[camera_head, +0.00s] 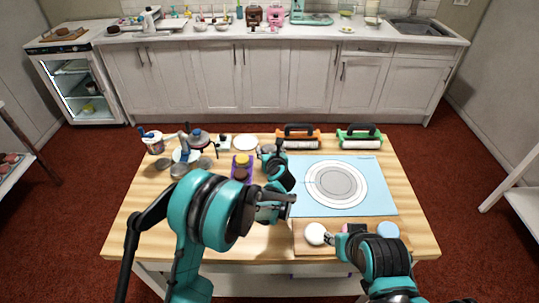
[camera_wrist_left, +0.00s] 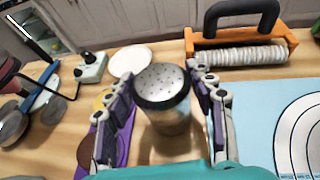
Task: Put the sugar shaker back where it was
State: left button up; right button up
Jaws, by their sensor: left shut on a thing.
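The sugar shaker (camera_wrist_left: 165,88) has a pale perforated top with a dark rim. It stands upright between the fingers of my left gripper (camera_wrist_left: 168,112), which is shut on it. In the head view my left gripper (camera_head: 270,153) hides most of the shaker; only a grey bit of it shows. I cannot tell whether its base touches the table. My right gripper (camera_head: 333,240) is low on the right, beside a white round thing (camera_head: 315,233) on a wooden board (camera_head: 305,249); whether its jaws are open is unclear.
Left of the shaker is a purple holder (camera_head: 234,174) with yellow-topped and brown jars. A white disc (camera_head: 245,142) lies behind. A blue mat (camera_head: 385,203) with a ringed disc lies right.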

pick_arm(q)
jog(key=shift+f, duration=0.45)
pick_arm(e)
jog(key=shift+f, duration=0.2)
pick_arm(q)
jog(key=shift+f, duration=0.2)
jog(key=o, duration=1.4)
jog(key=shift+c, duration=0.2)
jog(key=shift+r, duration=0.1)
pick_arm(e)
jog(key=shift+f, duration=0.15)
